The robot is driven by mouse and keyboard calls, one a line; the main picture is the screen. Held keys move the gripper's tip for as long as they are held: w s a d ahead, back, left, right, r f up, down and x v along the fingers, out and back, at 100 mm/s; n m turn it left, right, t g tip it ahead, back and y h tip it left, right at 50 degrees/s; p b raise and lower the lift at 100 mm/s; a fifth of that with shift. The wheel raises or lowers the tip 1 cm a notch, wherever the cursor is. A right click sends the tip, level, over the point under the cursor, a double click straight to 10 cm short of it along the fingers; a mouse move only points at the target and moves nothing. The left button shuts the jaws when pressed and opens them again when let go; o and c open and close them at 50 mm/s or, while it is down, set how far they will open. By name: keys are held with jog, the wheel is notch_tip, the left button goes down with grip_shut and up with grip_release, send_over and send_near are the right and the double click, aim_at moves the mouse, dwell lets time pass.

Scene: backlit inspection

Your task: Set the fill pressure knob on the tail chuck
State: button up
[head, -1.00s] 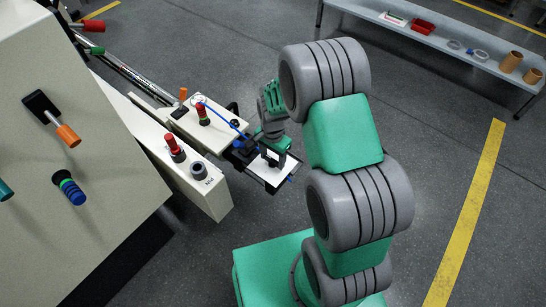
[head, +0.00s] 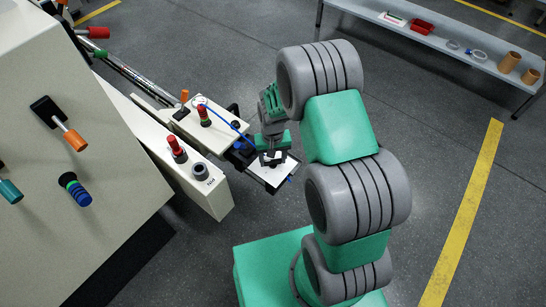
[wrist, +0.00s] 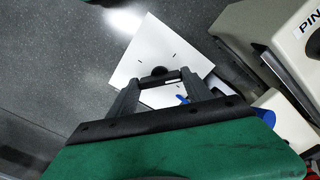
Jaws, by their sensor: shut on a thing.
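A white dial plate (head: 288,179) with dark tick marks sits on the end of the tail assembly. It also shows in the wrist view (wrist: 140,52). A round black knob (wrist: 160,70) stands near the plate's middle, partly covered by my fingers. My gripper (head: 271,160) is over the plate, its fingers reaching down to it. In the wrist view my gripper (wrist: 160,79) has its two grey fingers on either side of the knob, shut on it. A dark bar shows between the fingertips. The knob is mostly hidden in the head view, and I cannot read its pointer.
A beige housing (head: 222,200) with a red-topped knob (head: 177,149) and a grey knob (head: 201,171) is left of the plate. A blue hose (head: 222,117) crosses the assembly. A large cabinet with an orange-handled lever (head: 75,140) is farther left.

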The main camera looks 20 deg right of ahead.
aim_at(273, 160)
jog(key=n, duration=0.4)
jog(key=shift+w+r+n+p, duration=0.1)
jog(key=shift+n+p, duration=0.2)
jog(key=shift+p, duration=0.1)
jog(key=shift+n, duration=1.7)
jog(key=o, duration=1.4)
jog(key=shift+c, duration=0.2)
notch_tip(273, 160, up, 8)
jog(key=shift+f+p, duration=0.15)
jog(key=shift+p, duration=0.85)
